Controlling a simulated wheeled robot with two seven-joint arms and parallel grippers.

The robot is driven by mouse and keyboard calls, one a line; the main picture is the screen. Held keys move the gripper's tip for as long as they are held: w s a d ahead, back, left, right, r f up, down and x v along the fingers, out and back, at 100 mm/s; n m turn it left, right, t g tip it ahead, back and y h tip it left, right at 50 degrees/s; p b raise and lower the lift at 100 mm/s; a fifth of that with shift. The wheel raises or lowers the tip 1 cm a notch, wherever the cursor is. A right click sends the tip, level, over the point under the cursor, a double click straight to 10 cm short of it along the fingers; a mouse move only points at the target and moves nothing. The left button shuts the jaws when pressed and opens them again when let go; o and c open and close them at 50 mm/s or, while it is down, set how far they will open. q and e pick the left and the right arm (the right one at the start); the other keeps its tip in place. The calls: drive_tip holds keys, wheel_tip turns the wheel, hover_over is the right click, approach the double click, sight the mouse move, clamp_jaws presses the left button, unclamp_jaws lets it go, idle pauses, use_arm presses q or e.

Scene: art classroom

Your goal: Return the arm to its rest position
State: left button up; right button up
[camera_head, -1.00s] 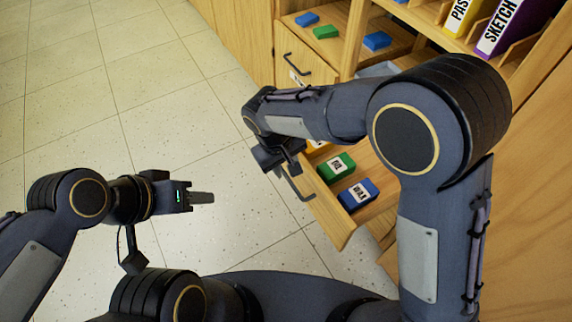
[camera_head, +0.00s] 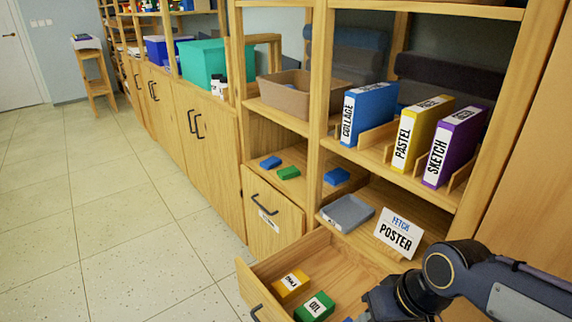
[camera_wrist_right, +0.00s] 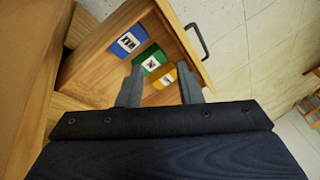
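My right arm (camera_head: 450,275) reaches in from the lower right of the head view, its far end beside the open drawer (camera_head: 262,270). Its fingertips do not show clearly there. In the right wrist view my right gripper (camera_wrist_right: 159,67) has its two fingers spread apart with nothing held between them. Beyond the fingers lie a blue block (camera_wrist_right: 129,42), a green block (camera_wrist_right: 151,61) and a yellow block (camera_wrist_right: 165,77) in the drawer. My left arm and gripper are not in view.
The shelf holds blue, yellow (camera_head: 418,132) and purple (camera_head: 455,146) binders and a brown bin (camera_head: 298,92). A grey tray (camera_head: 347,212) and a "FETCH POSTER" card (camera_head: 399,233) sit on a lower shelf. The tiled floor (camera_head: 110,230) at left is clear.

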drive_tip(key=s+d+m+t, duration=0.3)
drive_tip(key=s+d, duration=0.2)
drive_tip(key=s, duration=0.4)
wheel_tip(320, 180, up, 22)
drive_tip(key=p, duration=2.2)
drive_tip(key=shift+f, duration=0.15)
